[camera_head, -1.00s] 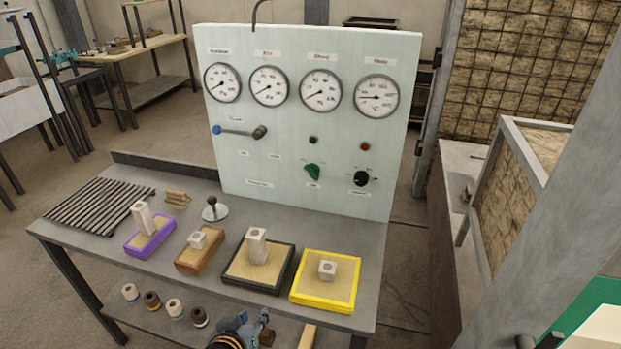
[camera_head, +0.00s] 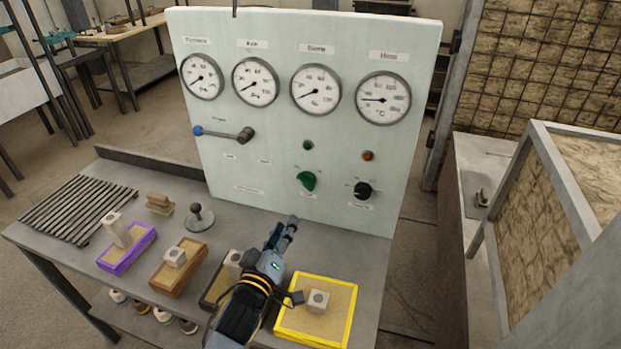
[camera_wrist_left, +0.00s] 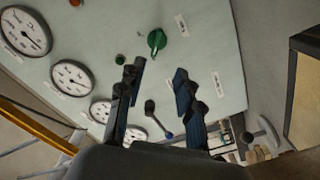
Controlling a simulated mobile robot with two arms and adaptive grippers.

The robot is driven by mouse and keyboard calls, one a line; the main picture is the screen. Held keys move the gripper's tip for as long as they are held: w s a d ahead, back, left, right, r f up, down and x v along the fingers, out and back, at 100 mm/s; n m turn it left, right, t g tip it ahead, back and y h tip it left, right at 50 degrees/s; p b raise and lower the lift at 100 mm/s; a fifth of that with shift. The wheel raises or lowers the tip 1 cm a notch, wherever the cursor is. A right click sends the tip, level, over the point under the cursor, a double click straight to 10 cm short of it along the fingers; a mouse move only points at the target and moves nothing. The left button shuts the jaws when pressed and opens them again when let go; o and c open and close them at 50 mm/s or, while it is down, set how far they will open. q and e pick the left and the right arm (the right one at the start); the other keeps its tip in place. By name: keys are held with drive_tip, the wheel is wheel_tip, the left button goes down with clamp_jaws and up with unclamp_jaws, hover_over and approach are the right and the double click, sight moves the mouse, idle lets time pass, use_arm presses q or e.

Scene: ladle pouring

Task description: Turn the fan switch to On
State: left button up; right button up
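The upright pale control panel (camera_head: 300,140) holds a green rotary knob (camera_head: 306,181) low in its middle and a black knob (camera_head: 363,190) to its right. The small labels are too blurred to tell which is the fan switch. My left gripper (camera_head: 285,229) is over the table, below the green knob and apart from the panel. In the left wrist view my left gripper (camera_wrist_left: 160,69) has its two fingers spread with nothing between them. The green knob (camera_wrist_left: 157,40) shows just beyond the fingertips there. My right gripper is not in view.
The panel also carries several gauges, a lever (camera_head: 225,134), a dark green light (camera_head: 308,145) and a red light (camera_head: 368,155). Below, a yellow-framed box (camera_head: 345,308), a brown tray (camera_head: 188,273) and a purple tray (camera_head: 138,257) stand on the grey table (camera_head: 225,228).

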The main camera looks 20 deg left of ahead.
use_arm(q)
drive_tip(key=p, duration=0.1)
approach(306, 187)
drive_tip(key=w, duration=0.7)
drive_tip(key=shift+w+r+p, duration=0.1)
drive_tip(key=shift+w+p, duration=0.1)
drive_tip(key=shift+p, duration=0.1)
drive_tip(key=shift+w, duration=0.55)
drive_tip(key=shift+c, duration=0.2)
clamp_jaws()
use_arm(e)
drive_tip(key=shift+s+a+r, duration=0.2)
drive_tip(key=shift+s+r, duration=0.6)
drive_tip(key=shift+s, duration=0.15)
